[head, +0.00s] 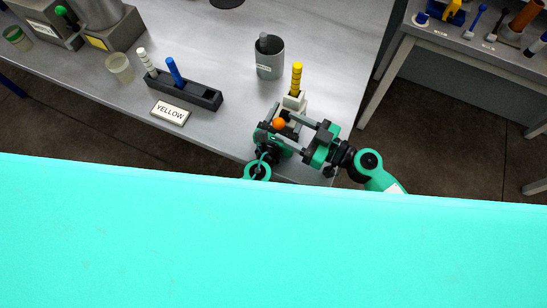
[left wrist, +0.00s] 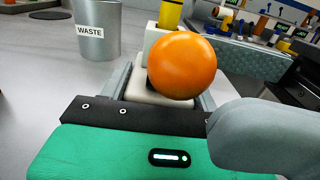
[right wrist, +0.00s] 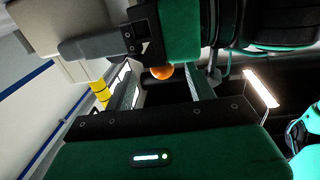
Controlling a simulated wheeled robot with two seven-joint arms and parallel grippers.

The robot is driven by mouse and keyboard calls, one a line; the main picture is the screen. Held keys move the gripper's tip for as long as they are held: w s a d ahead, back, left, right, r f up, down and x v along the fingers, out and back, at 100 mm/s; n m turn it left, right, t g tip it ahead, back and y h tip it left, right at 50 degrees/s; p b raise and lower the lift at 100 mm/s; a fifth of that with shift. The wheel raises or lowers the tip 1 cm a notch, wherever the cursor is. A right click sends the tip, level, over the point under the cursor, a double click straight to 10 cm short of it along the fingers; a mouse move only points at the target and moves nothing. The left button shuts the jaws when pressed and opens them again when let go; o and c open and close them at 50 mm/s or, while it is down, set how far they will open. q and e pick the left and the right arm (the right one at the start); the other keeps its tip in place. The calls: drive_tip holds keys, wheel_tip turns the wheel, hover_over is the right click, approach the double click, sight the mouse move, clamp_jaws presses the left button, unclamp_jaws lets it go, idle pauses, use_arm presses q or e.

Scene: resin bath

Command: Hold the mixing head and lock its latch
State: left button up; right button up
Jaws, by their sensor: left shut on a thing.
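The mixing head, a cream-white block (head: 291,104) with a yellow cartridge (head: 296,78) on top, stands at the table's front right. Its orange ball knob (head: 279,123) is on the near side and looks large in the left wrist view (left wrist: 182,65). My left gripper (head: 284,114) is shut on the block, one finger on each side, with the knob in front of its palm. My right gripper (head: 283,127) reaches in from the right, fingers apart. The knob (right wrist: 162,72) shows between its fingers in the right wrist view; I cannot tell whether they touch it.
A grey waste cup (head: 269,60) stands behind and left of the mixing head. A dark rack (head: 200,95) holds a white and a blue stick, with a YELLOW sign (head: 170,112) before it. A second table (head: 460,45) with tools is at right. My two grippers are very close together.

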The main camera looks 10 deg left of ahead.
drive_tip(key=v, duration=0.7)
drive_tip(key=w+a+r+m+t+h, duration=0.15)
drive_tip(key=a+m+t+h, duration=0.4)
drive_tip(key=m, duration=0.55)
drive_tip(key=s+a+r+m+t+h, duration=0.1)
drive_tip(key=s+m+h, duration=0.3)
drive_tip(key=m, duration=0.4)
drive_tip(key=s+a+m+t+h, duration=0.1)
drive_tip(key=s+a+m+h, duration=0.2)
drive_tip(key=m+h, duration=0.4)
drive_tip(key=shift+s+a+r+m, duration=0.3)
drive_tip(key=shift+s+r+m, duration=0.1)
drive_tip(key=shift+s+m, duration=0.45)
drive_tip(key=shift+c, duration=0.3)
